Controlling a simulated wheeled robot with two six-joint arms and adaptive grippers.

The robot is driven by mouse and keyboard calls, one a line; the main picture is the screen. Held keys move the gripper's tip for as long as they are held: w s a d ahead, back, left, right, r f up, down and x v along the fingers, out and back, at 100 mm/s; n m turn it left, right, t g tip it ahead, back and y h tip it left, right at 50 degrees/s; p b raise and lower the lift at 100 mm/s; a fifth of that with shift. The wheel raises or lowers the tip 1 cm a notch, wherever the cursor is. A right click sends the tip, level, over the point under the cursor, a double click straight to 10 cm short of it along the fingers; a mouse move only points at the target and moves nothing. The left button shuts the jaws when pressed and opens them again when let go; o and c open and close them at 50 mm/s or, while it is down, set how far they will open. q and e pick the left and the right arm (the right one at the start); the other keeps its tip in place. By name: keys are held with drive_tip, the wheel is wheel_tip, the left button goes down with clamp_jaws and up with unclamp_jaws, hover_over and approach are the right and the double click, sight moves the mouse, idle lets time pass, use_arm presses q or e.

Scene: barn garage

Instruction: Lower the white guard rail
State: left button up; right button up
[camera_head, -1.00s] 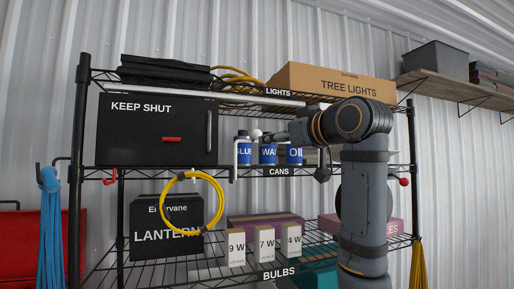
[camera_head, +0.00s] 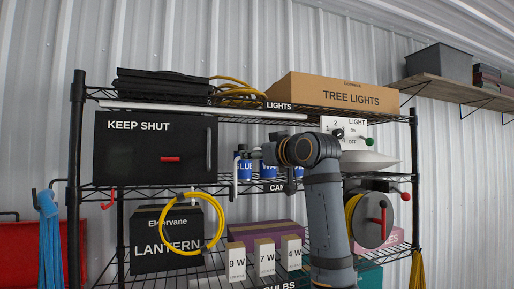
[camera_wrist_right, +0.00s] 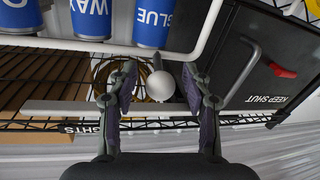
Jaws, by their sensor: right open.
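The white guard rail (camera_wrist_right: 110,49) runs across the front of the blue cans (camera_wrist_right: 153,22) in the right wrist view, where the scene appears upside down. Its left upright (camera_head: 235,187) shows in the head view; my arm hides much of the rest. A white ball knob (camera_wrist_right: 173,85) on a short stem is by the rail. My right gripper (camera_wrist_right: 160,79) is open, its fingers on either side of the knob in the picture, with gaps on both sides. In the head view the right gripper (camera_head: 256,153) is small and partly hidden in front of the cans. My left gripper is out of view.
A black KEEP SHUT cabinet (camera_head: 140,150) stands left of the cans. A white bar (camera_head: 200,109) runs along the top shelf edge. A yellow cable coil (camera_head: 163,226) hangs below.

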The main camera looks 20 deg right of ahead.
drive_tip(key=shift+s, duration=0.1)
drive_tip(key=c, duration=1)
clamp_jaws()
drive_tip(key=shift+f, duration=0.1)
